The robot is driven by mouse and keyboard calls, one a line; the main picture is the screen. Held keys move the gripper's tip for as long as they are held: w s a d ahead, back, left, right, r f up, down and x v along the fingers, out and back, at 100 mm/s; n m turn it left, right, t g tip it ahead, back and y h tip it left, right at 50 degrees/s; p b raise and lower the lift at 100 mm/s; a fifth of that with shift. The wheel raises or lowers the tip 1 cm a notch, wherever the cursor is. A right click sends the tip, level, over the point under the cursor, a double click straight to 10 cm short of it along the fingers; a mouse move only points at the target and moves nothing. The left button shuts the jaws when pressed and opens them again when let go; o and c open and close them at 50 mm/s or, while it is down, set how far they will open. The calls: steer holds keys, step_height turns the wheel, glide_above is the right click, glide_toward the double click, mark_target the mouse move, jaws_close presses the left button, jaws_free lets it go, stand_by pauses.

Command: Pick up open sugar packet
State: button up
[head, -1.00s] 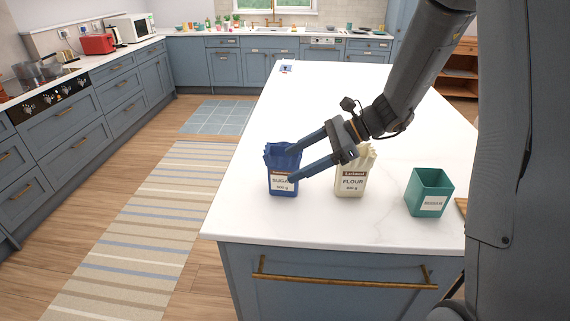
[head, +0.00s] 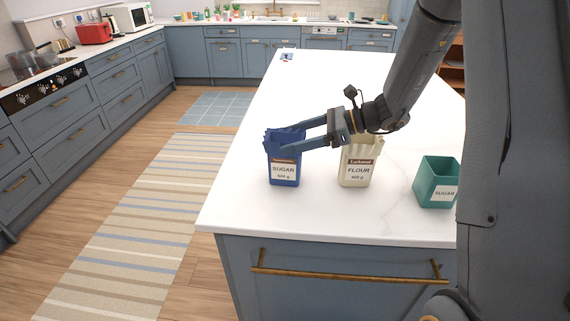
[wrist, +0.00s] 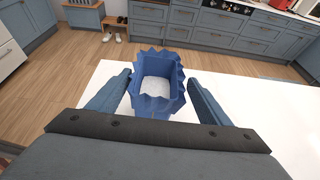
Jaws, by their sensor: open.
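The open sugar packet (head: 284,168) is blue with a jagged top and a white SUGAR label. It stands upright on the white island top. The wrist view looks down into the packet (wrist: 158,87), with white sugar inside. My gripper (head: 287,138) is open, its fingers at the height of the packet's upper part. In the wrist view my gripper (wrist: 160,92) has one finger on each side of the packet, with a gap visible on both sides. The far finger is partly hidden in the head view.
A cream FLOUR packet (head: 358,169) stands close to the right of the sugar, below my gripper's wrist. A teal SUGAR container (head: 436,184) stands further right.

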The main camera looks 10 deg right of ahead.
mark_target(272, 144)
steer(key=p+x, duration=0.3)
steer(key=x, duration=0.3)
steer(key=shift+s+a, duration=0.1)
steer(key=shift+a, duration=0.25)
steer(key=c, duration=1.8)
jaws_close()
